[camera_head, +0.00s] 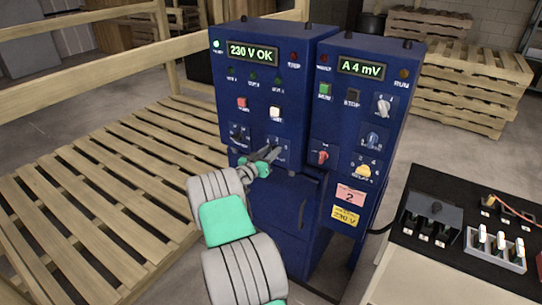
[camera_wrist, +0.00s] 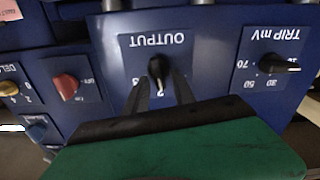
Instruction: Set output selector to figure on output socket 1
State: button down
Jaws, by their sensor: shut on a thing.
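The output selector is a black knob (camera_wrist: 157,72) on a blue panel marked OUTPUT, which appears upside down in the wrist view. My gripper (camera_wrist: 162,92) is shut on this knob, one dark finger on each side. The figures 2 and 3 show beside the knob; the fingers hide other marks, and I cannot tell surely which figure it points to. In the head view my gripper (camera_head: 270,153) reaches the lower right knob of the left cabinet (camera_head: 290,205). A pink label (camera_head: 350,195) with a large 2 is on the right cabinet. I cannot make out output socket 1.
The TRIP mV knob (camera_wrist: 278,64) and a red knob (camera_wrist: 67,87) flank the selector. The left display (camera_head: 253,53) reads 230 V OK; the right one (camera_head: 361,68) reads A 4 mV.

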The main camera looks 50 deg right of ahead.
jog(key=n+b, duration=0.2)
jog(key=n, duration=0.1)
jog(key=n+b, duration=0.2)
jog(key=n, duration=0.1)
jog(key=n+b, duration=0.2)
jog(key=n, duration=0.2)
jog(key=shift+w+f, duration=0.35)
jog(key=shift+w, duration=0.05)
jog(key=c, duration=1.4)
grip_release()
jog(key=shift+c, duration=0.2)
jog(key=shift+a, duration=0.1)
jog(key=a+b, duration=0.1)
jog(key=a, duration=0.6)
jog(key=shift+s+a, duration=0.35)
jog(key=shift+a, duration=0.05)
